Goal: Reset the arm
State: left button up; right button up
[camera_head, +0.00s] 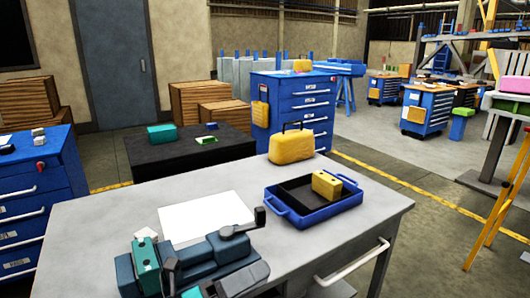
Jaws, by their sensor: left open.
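My left gripper (182,276) shows at the bottom edge of the picture, low over the near side of the grey workbench (340,235). It is open, and I see nothing between its fingers. Its dark parts overlap a blue-grey and teal vise-like device (225,255), so its exact outline and any contact are hard to tell. The device has a black crank handle (260,215). My right gripper is not in view.
A white sheet (205,217) lies behind the device. A blue tray (308,214) holds a yellow block (326,185); a yellow case (291,147) stands behind it. The bench's right front is clear. A black table (190,150) and blue drawer cabinet (290,105) stand beyond.

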pick_arm(q)
jog(key=a+f+n+t+y, duration=0.6)
jog(key=n+t+y, duration=0.15)
jog(key=n, duration=0.75)
jog(key=s+a+f+n+g+y, duration=0.2)
jog(key=s+a+f+n+y, duration=0.2)
jog(key=f+n, duration=0.5)
jog(key=s+a+f+n+g+y, duration=0.3)
jog(key=s+a+f+n+y, duration=0.2)
jog(key=s+f+n, duration=0.3)
notch_tip(320, 180, down, 2)
jog(key=n, duration=0.2)
jog(key=shift+a+f+n, duration=0.15)
jog(key=shift+a+n, duration=0.15)
jog(key=shift+s, duration=0.1)
